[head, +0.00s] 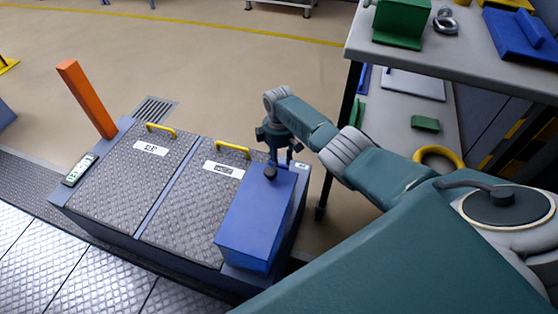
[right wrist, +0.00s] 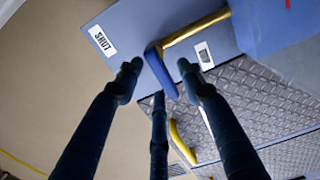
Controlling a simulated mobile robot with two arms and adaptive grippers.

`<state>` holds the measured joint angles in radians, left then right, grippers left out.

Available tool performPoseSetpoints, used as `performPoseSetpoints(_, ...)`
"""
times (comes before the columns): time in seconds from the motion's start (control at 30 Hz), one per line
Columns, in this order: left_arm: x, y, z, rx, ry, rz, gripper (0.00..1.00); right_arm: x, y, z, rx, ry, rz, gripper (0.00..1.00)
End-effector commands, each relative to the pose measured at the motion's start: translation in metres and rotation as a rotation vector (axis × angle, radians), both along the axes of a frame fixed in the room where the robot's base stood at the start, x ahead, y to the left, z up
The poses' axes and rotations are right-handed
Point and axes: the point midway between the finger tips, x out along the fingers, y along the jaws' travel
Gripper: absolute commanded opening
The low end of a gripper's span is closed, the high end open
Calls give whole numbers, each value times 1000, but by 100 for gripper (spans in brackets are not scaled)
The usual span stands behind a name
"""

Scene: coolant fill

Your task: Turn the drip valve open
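In the right wrist view the drip valve shows as a blue lever (right wrist: 161,72) on a brass-yellow pipe (right wrist: 196,27) that runs to the blue tank (right wrist: 275,28). A "SHUT" label (right wrist: 102,40) lies on the blue plate to the lever's left, and a second small label (right wrist: 204,55) to its right. My right gripper (right wrist: 159,76) has its three dark fingers spread, with the lever between the fingertips in the picture; I see no clear contact. In the head view my right gripper (head: 276,150) hangs at the blue tank's far end (head: 250,225) and hides the lever. My left gripper is not in view.
Two grey tread-plate hatches (head: 125,180) with yellow handles (head: 233,148) lie left of the tank. An orange post (head: 87,100) and a small green-and-white panel (head: 80,170) stand farther left. A grey shelf unit (head: 460,58) is at right. Open floor lies behind.

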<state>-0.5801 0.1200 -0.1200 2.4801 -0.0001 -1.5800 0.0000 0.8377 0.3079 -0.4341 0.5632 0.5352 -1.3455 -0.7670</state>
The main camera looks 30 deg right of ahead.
Motion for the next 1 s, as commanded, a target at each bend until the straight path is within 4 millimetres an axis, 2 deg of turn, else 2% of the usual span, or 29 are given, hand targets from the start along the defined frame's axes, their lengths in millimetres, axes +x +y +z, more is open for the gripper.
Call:
performPoseSetpoints(0.2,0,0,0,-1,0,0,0,1,0,2,0,-1,-1,39)
performPoseSetpoints(0.37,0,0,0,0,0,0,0,2,-1,16,0,-4,-1,39)
performPoseSetpoints(0.47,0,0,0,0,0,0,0,1,-1,32,-1,-5,0,39)
performPoseSetpoints(0.6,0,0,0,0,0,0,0,1,-1,65,-2,-6,1,39)
performPoseSetpoints(0.8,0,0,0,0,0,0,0,1,0,102,0,-3,0,39)
performPoseSetpoints(1.0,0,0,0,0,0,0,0,1,0,119,0,-1,-1,39)
